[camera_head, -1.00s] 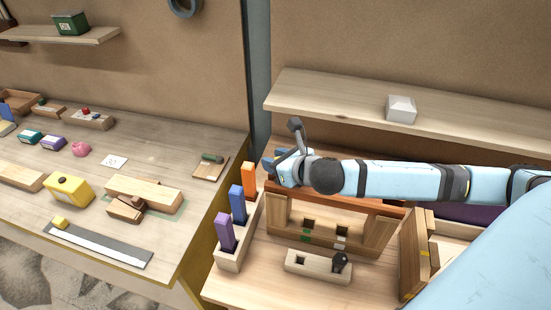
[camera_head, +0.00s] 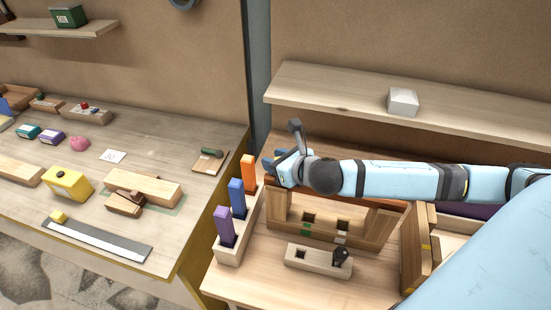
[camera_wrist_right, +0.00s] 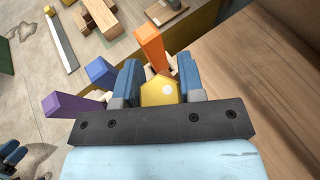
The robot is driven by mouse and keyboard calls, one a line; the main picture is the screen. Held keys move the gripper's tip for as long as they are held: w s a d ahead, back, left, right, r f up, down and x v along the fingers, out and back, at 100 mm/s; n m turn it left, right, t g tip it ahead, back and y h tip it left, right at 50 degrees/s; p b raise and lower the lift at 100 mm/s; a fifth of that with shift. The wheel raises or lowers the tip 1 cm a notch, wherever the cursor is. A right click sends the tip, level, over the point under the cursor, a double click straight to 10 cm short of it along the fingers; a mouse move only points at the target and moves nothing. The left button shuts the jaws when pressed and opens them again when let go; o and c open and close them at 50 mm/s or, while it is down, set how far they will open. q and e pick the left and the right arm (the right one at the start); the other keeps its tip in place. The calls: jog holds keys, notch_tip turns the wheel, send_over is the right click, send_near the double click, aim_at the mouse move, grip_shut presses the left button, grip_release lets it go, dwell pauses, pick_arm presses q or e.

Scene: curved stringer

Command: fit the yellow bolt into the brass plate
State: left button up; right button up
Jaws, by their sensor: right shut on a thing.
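My right gripper (camera_head: 272,166) is above the back of the right-hand bench, close behind the orange block. In the right wrist view its blue fingers (camera_wrist_right: 160,88) are shut on the yellow bolt (camera_wrist_right: 160,92), whose faceted end with a pale dot shows between them. In the head view the bolt is hidden by the hand. I cannot make out a brass plate for certain in either view. A dark blue jaw-like part, perhaps my left gripper (camera_wrist_right: 10,155), shows at the lower left of the right wrist view; its state is unclear.
A wooden rack (camera_head: 227,252) holds upright purple (camera_head: 224,226), blue (camera_head: 236,198) and orange (camera_head: 248,172) blocks near the gripper. A wooden frame with square holes (camera_head: 325,236) and a small holed block (camera_head: 318,263) stand in front. A shelf (camera_head: 450,110) is behind.

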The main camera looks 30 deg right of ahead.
jog(key=shift+f, duration=0.15)
jog(key=o, duration=1.1)
jog(key=shift+s+d, duration=0.1)
jog(key=shift+s, duration=0.2)
jog(key=b+v, duration=0.1)
jog(key=v, duration=1.2)
jog(key=shift+r, duration=0.3)
jog(key=shift+s+f, duration=0.1)
